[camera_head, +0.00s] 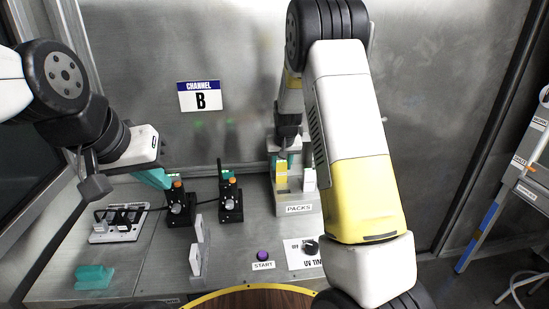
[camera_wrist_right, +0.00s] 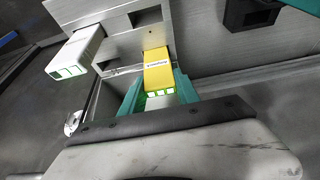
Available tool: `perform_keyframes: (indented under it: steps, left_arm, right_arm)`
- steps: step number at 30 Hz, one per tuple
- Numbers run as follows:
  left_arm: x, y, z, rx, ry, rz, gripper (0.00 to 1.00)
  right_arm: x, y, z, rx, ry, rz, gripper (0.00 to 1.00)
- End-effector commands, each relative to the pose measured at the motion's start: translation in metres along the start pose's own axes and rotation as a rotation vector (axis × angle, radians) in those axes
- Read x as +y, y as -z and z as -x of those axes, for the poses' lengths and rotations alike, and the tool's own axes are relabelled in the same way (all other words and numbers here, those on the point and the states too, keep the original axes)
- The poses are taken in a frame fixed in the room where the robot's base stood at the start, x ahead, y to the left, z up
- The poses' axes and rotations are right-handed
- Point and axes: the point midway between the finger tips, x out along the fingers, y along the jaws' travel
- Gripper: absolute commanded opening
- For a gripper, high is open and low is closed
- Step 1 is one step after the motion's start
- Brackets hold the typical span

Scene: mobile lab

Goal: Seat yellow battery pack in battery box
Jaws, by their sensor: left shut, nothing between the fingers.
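The yellow battery pack (camera_head: 281,176) stands in the metal rack labelled PACKS (camera_head: 292,202). In the right wrist view, the pack (camera_wrist_right: 158,72) lies between the teal fingers of my right gripper (camera_wrist_right: 160,82). I cannot tell whether both fingers press on it. In the head view my right forearm partly covers the rack. My left gripper (camera_head: 152,179) is shut and empty, with its teal tips beside a black fixture (camera_head: 180,207) with an orange top. I cannot tell for sure which item is the battery box.
A second black fixture (camera_head: 230,202), a white board with black parts (camera_head: 118,224), a teal block (camera_head: 94,277), a purple START button (camera_head: 263,255) and a dial (camera_head: 311,246) occupy the bench.

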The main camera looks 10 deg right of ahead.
Motion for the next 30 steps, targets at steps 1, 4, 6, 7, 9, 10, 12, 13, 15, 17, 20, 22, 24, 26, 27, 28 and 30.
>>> perform_keyframes:
  steps: [1,4,6,7,9,10,12,13,15,17,20,22,24,26,27,28,30]
  left_arm:
    - [0.0,0.0,0.0,0.0,0.0,0.0,0.0]
    - [0.0,0.0,0.0,0.0,0.0,0.0,0.0]
    - [0.0,0.0,0.0,0.0,0.0,0.0,0.0]
    - [0.0,0.0,0.0,0.0,0.0,0.0,0.0]
    - [0.0,0.0,0.0,0.0,0.0,0.0,0.0]
    - [0.0,0.0,0.0,0.0,0.0,0.0,0.0]
    - [0.0,0.0,0.0,0.0,0.0,0.0,0.0]
    - [0.0,0.0,0.0,0.0,0.0,0.0,0.0]
    - [0.0,0.0,0.0,0.0,0.0,0.0,0.0]
    - [0.0,0.0,0.0,0.0,0.0,0.0,0.0]
    - [0.0,0.0,0.0,0.0,0.0,0.0,0.0]
    - [0.0,0.0,0.0,0.0,0.0,0.0,0.0]
    - [0.0,0.0,0.0,0.0,0.0,0.0,0.0]
    - [0.0,0.0,0.0,0.0,0.0,0.0,0.0]
    - [0.0,0.0,0.0,0.0,0.0,0.0,0.0]
    - [0.0,0.0,0.0,0.0,0.0,0.0,0.0]
    - [0.0,0.0,0.0,0.0,0.0,0.0,0.0]
  right_arm:
    - [0.0,0.0,0.0,0.001,0.0,0.0,0.45]
    - [0.0,0.0,0.0,0.001,0.0,0.0,0.63]
    - [0.0,0.0,0.0,0.001,0.0,0.0,0.63]
    - [0.0,0.0,0.0,0.001,0.0,0.0,0.63]
    - [0.0,0.0,0.0,0.001,0.0,0.0,0.63]
    - [0.0,0.0,0.0,0.001,0.0,0.0,0.63]
    - [0.0,0.0,0.001,0.001,0.0,0.0,0.63]
    - [0.0,0.0,0.001,0.001,0.0,0.0,0.63]
    - [0.0,0.001,0.006,0.002,0.001,0.001,0.63]
    - [-0.001,0.001,0.013,0.004,0.001,0.001,0.63]
    - [-0.001,0.001,0.03,0.004,0.002,0.001,0.63]
    - [0.0,0.002,0.043,0.005,0.001,0.0,0.63]
    - [-0.001,0.001,0.055,0.004,0.002,0.001,0.63]
    - [-0.001,0.001,0.063,0.003,0.002,0.001,0.63]
    - [-0.001,0.001,0.068,0.003,0.001,0.001,0.63]
    - [0.0,0.001,0.07,0.002,0.001,0.001,0.63]
    - [0.0,0.001,0.075,0.002,0.0,0.001,0.63]
